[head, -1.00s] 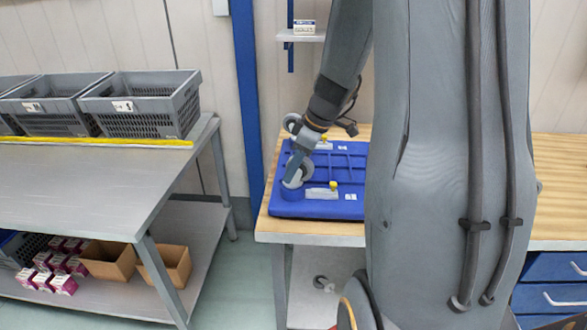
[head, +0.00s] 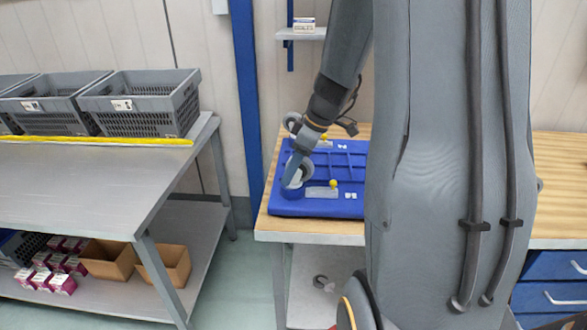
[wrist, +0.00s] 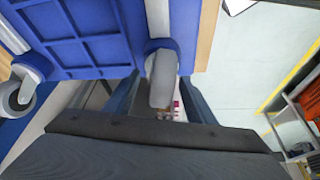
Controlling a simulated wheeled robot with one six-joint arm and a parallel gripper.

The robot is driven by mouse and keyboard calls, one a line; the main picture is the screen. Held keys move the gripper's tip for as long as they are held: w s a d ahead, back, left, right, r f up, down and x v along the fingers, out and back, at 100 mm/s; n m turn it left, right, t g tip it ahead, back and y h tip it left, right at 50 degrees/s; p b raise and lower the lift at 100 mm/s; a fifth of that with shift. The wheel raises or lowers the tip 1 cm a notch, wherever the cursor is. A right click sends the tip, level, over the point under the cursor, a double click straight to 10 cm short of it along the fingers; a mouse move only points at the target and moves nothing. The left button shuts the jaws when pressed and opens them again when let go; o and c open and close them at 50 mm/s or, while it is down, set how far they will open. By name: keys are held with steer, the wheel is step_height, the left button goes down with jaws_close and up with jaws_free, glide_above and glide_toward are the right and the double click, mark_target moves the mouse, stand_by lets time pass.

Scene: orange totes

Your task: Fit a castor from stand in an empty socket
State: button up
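A blue upturned dolly base (head: 318,208) lies on the wooden bench top. A castor (head: 301,172) with a pale wheel stands at its near left corner, at a round blue socket (head: 290,191). In the wrist view this castor (wrist: 162,80) is between my gripper's two fingers (wrist: 159,85), with a narrow gap visible on each side. My gripper (head: 296,168) points down at that corner and looks open around the wheel. Another castor (head: 292,122) is at the far left corner; it also shows in the wrist view (wrist: 22,85). My arm hides the dolly's right side.
Grey plates with yellow knobs (head: 333,184) lie on the dolly. A loose castor (head: 321,282) is on the shelf below. A metal table (head: 90,185) with grey crates (head: 140,103) stands left, across a floor gap. A blue post (head: 246,90) rises behind the bench.

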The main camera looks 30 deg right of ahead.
steer(key=shift+b+v, duration=0.7)
steer(key=shift+v, duration=3.2)
